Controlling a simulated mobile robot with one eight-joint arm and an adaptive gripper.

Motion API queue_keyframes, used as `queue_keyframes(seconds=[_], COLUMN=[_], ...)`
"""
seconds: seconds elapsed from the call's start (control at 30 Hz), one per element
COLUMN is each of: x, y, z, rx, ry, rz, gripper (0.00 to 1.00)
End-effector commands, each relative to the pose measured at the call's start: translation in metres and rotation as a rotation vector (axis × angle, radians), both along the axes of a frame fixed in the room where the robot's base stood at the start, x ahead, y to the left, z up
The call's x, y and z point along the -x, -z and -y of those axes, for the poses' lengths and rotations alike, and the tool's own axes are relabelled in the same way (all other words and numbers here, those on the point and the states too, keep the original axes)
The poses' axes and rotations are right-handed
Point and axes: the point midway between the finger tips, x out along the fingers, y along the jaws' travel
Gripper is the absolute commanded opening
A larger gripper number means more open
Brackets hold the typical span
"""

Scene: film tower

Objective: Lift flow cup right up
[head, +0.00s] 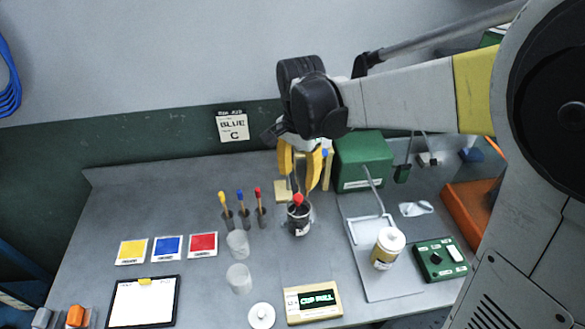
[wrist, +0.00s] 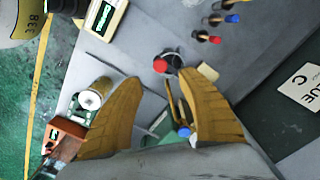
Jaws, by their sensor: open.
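A small dark cup (head: 299,222), the likely flow cup, stands upright on the grey bench with a red-topped piece (head: 298,200) at its mouth. In the wrist view the cup (wrist: 174,63) and red top (wrist: 160,66) lie just beyond the fingertips. My gripper (head: 299,180) has yellow fingers and hangs above and behind the cup, apart from it as far as I can tell. In the wrist view the gripper (wrist: 160,80) is open with nothing held. The cup's far side is partly hidden.
Red, blue and yellow-tipped sticks (head: 240,210) and two clear cups (head: 238,244) stand left of the cup. A green box (head: 363,160) is behind right. A tray (head: 364,262) with a white-lidded jar (head: 386,248) is right. A display (head: 313,302) lies in front.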

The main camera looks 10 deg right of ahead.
Motion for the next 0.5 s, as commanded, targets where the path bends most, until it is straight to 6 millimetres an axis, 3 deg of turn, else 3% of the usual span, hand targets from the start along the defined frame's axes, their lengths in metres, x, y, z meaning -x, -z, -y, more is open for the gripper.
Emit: queue_keyframes(seconds=[0.3,0.5], x=[0.000,0.000], y=[0.064,0.083], z=[0.000,0.000], rx=[0.000,-0.001], ry=[-0.001,-0.001], rz=[0.001,0.002], gripper=[0.46,0.46])
